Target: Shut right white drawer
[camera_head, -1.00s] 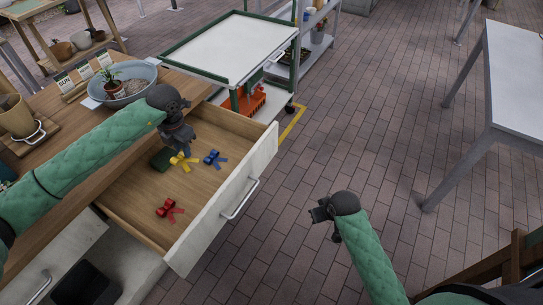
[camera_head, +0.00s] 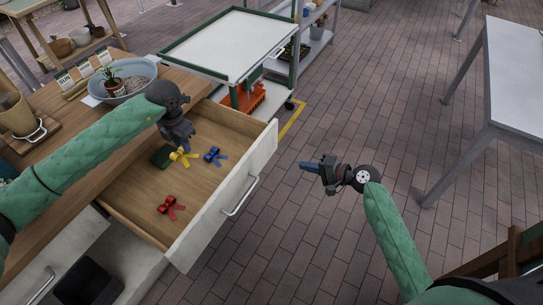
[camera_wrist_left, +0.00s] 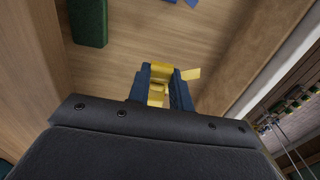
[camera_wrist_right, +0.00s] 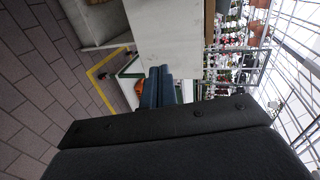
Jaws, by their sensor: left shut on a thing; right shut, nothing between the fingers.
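The right white drawer (camera_head: 226,205) is pulled far out of the wooden bench, with a silver bar handle (camera_head: 240,196) on its white front. Inside lie a red bow (camera_head: 171,207), a blue bow (camera_head: 215,156), a yellow bow (camera_head: 184,158) and a dark green block (camera_head: 162,157). My left gripper (camera_head: 187,145) reaches down into the drawer. In the left wrist view its fingers (camera_wrist_left: 160,90) are shut on the yellow bow (camera_wrist_left: 158,72). My right gripper (camera_head: 309,167) is shut and empty over the floor, right of the drawer front and apart from it. The white front also shows in the right wrist view (camera_wrist_right: 165,35).
A green-framed white cart (camera_head: 228,50) stands behind the drawer, with an orange crate (camera_head: 243,97) low on it. A grey basin (camera_head: 123,80) and a pot (camera_head: 17,115) stand on the bench. A grey table (camera_head: 515,90) is at right. Brick floor (camera_head: 330,110) lies open between.

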